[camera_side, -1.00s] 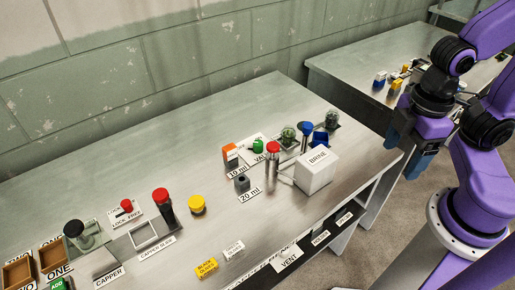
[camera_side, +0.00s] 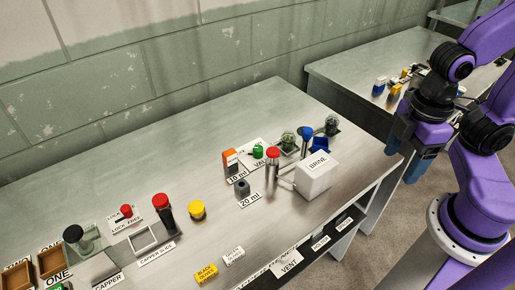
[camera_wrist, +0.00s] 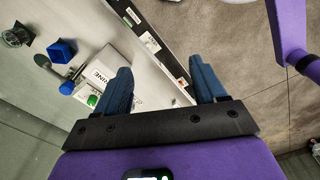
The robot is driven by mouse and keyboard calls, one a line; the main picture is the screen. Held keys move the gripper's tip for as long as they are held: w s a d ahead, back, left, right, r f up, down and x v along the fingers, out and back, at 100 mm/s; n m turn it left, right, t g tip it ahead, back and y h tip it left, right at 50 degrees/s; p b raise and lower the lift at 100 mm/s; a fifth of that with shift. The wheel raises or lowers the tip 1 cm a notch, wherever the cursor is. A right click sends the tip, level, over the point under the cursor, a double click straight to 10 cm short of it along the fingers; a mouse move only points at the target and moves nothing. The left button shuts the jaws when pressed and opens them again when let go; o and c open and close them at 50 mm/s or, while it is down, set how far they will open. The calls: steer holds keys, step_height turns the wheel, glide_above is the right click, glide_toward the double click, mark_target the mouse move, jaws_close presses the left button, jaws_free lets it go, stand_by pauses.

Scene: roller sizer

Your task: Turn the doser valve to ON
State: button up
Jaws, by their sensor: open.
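The green valve knob (camera_side: 258,151) sits on a white plate partly lettered "VAL" (camera_side: 247,160), behind the red-topped metal cylinder (camera_side: 272,168). Its setting is too small to read. The white BRINE box (camera_side: 316,179) stands to its right, near the bench's front edge. The wrist view shows this box (camera_wrist: 100,72) and a green knob (camera_wrist: 92,100), probably the valve's, left of my fingers. My gripper (camera_wrist: 160,68) is open and empty. In the side view my gripper (camera_side: 411,160) hangs off the right end of the bench, well apart from the valve.
A blue-topped post (camera_side: 306,134) and two glass jars stand behind the box. A yellow knob (camera_side: 197,210) is farther left. The bench's back is clear.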

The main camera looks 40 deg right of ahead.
steer(key=shift+n, duration=0.8)
steer(key=w+a, duration=0.2)
steer(key=w, duration=0.2)
steer(key=w+a, duration=0.2)
steer(key=w, duration=0.1)
steer(key=w+a, duration=0.2)
steer(key=w, duration=0.2)
steer(key=shift+w+a+r, duration=0.25)
steer(key=shift+w+r, duration=0.05)
steer(key=shift+r, duration=0.1)
steer(key=n, duration=0.4)
glide_above(258, 148)
step_height(258, 148, down, 7)
step_height(258, 148, down, 17)
steer(key=shift+w+f, duration=0.1)
steer(key=c, duration=1.1)
steer(key=shift+o, duration=0.2)
